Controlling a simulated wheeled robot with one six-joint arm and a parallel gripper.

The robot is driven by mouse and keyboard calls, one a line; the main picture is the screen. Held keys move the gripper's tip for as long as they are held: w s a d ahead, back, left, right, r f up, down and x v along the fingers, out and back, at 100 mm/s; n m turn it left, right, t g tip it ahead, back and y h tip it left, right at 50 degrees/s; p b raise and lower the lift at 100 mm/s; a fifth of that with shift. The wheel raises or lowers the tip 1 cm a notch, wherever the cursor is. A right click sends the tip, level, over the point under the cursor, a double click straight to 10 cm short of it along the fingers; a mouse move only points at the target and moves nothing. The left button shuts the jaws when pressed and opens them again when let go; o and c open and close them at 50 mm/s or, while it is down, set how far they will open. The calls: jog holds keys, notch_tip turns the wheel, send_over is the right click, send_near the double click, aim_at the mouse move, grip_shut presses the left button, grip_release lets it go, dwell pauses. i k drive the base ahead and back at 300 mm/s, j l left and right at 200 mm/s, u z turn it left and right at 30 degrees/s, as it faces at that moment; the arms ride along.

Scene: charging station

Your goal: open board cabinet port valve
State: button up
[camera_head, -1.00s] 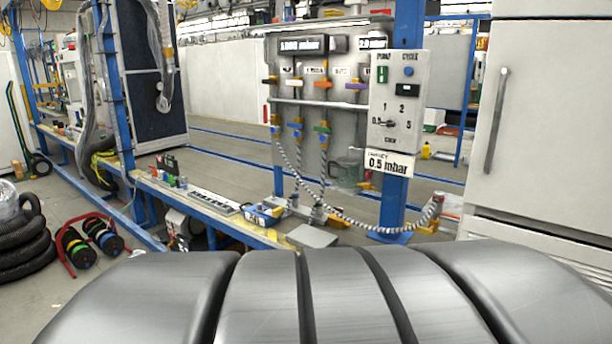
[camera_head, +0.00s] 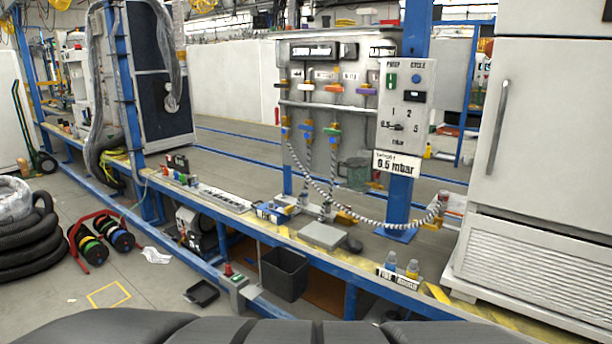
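The control box (camera_head: 407,95) with a green switch, a blue button and a dial is fixed on the blue post at the board's right. I cannot tell which part is the port valve. My gripper is not in view.
The bench (camera_head: 365,268) runs across in front of the board, with a grey box (camera_head: 322,236) and small bottles (camera_head: 412,268) on it. A white cabinet (camera_head: 540,130) stands at right.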

aim_at(427, 227)
jog(key=k, duration=0.15)
jog(key=i+l+u, duration=0.15)
jog(key=i+l, duration=0.2)
jog(key=i+l+u, duration=0.15)
jog(key=i+l, duration=0.15)
jog(key=l, duration=0.15)
jog(key=i+l+u, duration=0.1)
jog(key=i+l, duration=0.15)
jog(key=l, duration=0.25)
